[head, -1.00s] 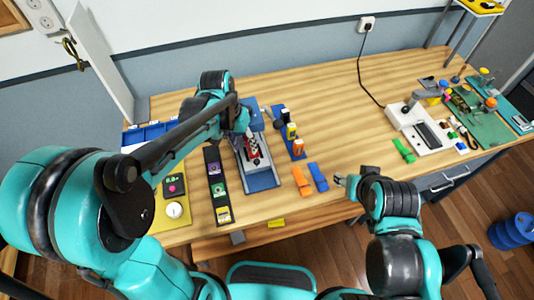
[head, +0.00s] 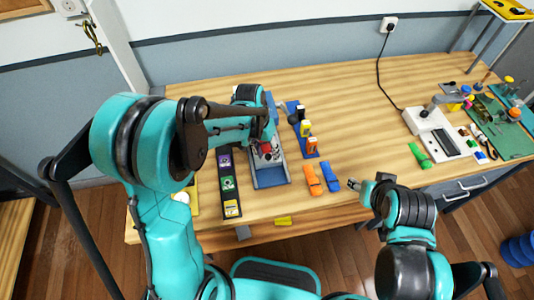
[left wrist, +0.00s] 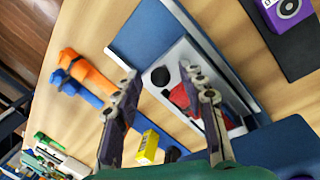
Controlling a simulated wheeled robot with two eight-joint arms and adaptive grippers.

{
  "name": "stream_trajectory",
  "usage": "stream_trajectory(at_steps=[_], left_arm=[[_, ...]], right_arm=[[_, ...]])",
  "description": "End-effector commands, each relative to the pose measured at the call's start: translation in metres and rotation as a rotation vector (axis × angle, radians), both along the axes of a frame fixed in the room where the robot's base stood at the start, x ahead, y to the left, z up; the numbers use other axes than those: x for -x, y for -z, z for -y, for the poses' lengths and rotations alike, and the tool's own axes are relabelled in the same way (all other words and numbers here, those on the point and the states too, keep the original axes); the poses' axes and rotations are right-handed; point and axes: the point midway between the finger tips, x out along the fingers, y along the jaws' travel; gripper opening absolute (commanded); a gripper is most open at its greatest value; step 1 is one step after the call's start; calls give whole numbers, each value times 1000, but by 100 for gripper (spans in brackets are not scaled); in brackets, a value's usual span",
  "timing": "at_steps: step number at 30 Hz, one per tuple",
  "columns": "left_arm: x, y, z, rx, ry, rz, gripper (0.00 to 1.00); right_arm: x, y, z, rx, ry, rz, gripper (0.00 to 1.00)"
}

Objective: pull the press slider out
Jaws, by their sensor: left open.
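The press has a blue base (head: 270,179) between pale side rails. A light grey slider (left wrist: 170,82) with a black round spot and a red part lies in its channel. In the head view the slider (head: 262,161) is partly hidden by my left arm. My left gripper (head: 268,145) is over the press. In the left wrist view its fingers (left wrist: 160,76) are apart, one on each side of the slider's grey end; I cannot tell whether they touch it. My right gripper (head: 369,184) hangs near the table's front edge, away from the press; its finger gap is unclear.
A black strip with coloured pieces (head: 230,186) lies left of the press. A blue rack with small blocks (head: 308,143), an orange clip (head: 312,180) and a blue clip (head: 330,178) lie on its right. A white device (head: 433,134) stands farther right. The table's middle is clear.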

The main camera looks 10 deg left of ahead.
Motion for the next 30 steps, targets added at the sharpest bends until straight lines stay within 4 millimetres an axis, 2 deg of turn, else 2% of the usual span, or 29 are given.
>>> stream_trajectory(at_steps=[3, 5, 8, 9, 14, 17, 24, 30], left_arm=[[0, 0, 0, 0, 0, 0, 41], [0, 0, 0, 0, 0, 0, 28], [0, -1, 0, 0, 0, 0, 2], [0, 0, 0, 0, 0, 0, 0], [1, -1, 0, 0, 0, 0, 0], [11, -1, 5, 0, 1, 0, 0], [69, -1, 29, 0, 4, 0, 0], [101, -1, 42, 0, 2, 0, 0]], right_arm=[[0, 0, 0, 0, 0, 0, 47], [0, 0, 0, 0, 0, 0, 47], [0, 0, 0, 0, 0, 0, 47], [0, 0, 0, 0, 0, 0, 47], [0, 0, 0, 0, 0, 0, 47], [0, 0, 0, 0, 0, 0, 47], [0, 0, 0, 0, 0, 0, 47], [0, -1, 0, 0, 0, 0, 47]])
